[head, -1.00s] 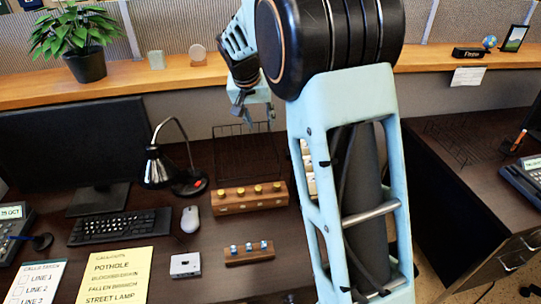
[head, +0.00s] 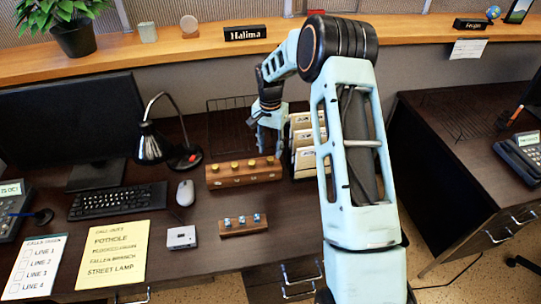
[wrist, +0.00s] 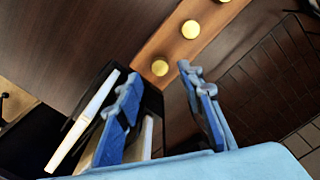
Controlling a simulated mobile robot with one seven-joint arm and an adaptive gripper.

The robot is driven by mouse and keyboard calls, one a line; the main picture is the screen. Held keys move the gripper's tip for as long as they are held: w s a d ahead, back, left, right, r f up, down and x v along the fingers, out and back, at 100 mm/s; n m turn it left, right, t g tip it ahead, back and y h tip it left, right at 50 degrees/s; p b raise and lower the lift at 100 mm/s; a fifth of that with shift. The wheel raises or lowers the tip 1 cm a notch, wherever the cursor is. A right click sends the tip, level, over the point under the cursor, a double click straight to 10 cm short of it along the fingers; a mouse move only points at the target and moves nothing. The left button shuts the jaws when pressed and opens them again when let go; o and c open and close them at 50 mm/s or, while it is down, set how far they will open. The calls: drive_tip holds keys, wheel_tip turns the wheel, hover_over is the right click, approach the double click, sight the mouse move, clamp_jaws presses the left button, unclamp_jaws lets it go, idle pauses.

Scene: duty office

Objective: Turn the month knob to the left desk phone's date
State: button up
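The left desk phone (head: 8,215) stands at the far left edge. Its small display (head: 10,189) seems to end in "OCT"; the digits are too small to read surely. A long wooden block (head: 228,182) carries a row of several gold knobs; in the wrist view, gold knobs (wrist: 160,67) show on the wooden block (wrist: 178,38). A smaller wooden block (head: 236,231) bears three blue-and-white pieces. I cannot tell which part is the month knob. My gripper (head: 266,148) is open and empty above the long block's right end; its spread fingers (wrist: 160,98) show in the wrist view.
A file holder with cream folders (head: 304,158) stands close right of my gripper. A black wire tray (head: 226,122) lies behind the block. The lamp (head: 152,146), mouse (head: 185,192) and white box (head: 181,237) stand to the left.

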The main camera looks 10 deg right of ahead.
sight(270, 159)
drive_tip(key=shift+f, duration=2.15)
drive_tip(key=shift+c, duration=0.2)
clamp_jaws()
